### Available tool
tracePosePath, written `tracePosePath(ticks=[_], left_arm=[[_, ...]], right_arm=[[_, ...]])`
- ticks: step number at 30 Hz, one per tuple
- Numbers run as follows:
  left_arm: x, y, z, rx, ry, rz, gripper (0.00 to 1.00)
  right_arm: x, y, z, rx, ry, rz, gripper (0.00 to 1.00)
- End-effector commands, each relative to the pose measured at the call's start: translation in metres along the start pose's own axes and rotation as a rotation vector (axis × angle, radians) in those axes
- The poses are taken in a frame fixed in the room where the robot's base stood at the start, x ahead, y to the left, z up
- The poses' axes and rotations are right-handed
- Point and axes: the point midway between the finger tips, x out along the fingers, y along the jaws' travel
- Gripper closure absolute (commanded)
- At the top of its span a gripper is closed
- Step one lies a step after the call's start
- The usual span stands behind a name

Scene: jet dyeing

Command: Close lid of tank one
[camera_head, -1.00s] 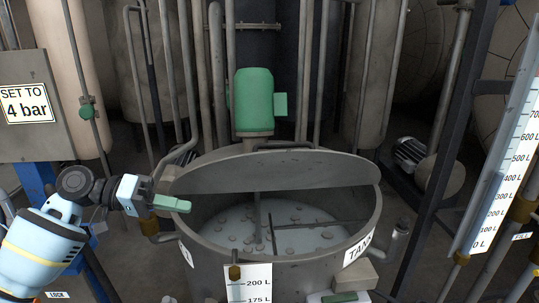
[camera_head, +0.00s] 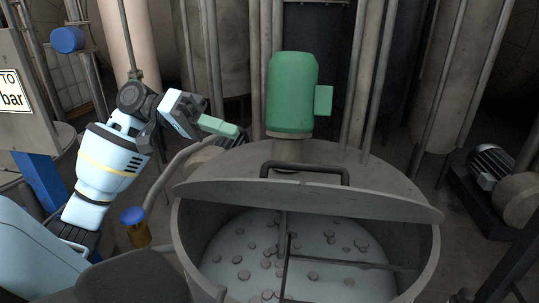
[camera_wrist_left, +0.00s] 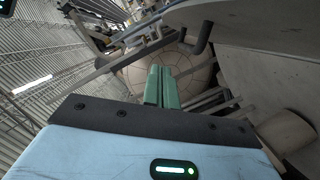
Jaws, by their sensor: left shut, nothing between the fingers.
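The grey tank (camera_head: 428,262) stands open at the front, with grey liquid and several round lumps inside. Its grey lid (camera_head: 380,195) is raised at the front edge, leaving a wide opening. A dark bar handle (camera_head: 305,167) sits on top of the lid. My left gripper (camera_head: 237,132) has green fingers shut with nothing between them. It is to the left of the handle, behind and above the lid's left side, apparently apart from it. In the left wrist view the shut fingers (camera_wrist_left: 161,75) point away, and a dark bent bar, possibly the handle, shows beyond. My right gripper is out of view.
A green motor (camera_head: 292,95) stands upright behind the handle. A blue-topped valve (camera_head: 133,215) and a curved pipe (camera_head: 172,180) are left of the tank. Vertical pipes fill the background. Another motor (camera_head: 492,165) lies at the right.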

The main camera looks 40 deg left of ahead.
Motion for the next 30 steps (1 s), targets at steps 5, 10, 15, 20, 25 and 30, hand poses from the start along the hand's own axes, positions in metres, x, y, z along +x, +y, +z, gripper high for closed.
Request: tracePosePath(ticks=[5,10,15,20,25,30], left_arm=[[0.016,0.002,0.000,0.002,-0.001,0.001,1.00],[0.046,0.003,-0.001,0.004,-0.001,0.003,1.00],[0.078,0.004,-0.001,0.006,0.000,0.004,1.00],[0.101,0.002,0.004,0.002,0.000,0.002,1.00],[0.105,0.001,0.022,-0.001,0.000,0.001,1.00],[0.107,0.001,0.034,0.001,0.001,0.000,1.00]], right_arm=[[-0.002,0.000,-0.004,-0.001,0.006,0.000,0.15],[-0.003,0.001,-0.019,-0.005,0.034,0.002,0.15],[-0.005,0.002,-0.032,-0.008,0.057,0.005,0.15],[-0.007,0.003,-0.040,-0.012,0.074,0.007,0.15],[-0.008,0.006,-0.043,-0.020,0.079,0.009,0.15],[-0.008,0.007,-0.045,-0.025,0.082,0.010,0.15]])
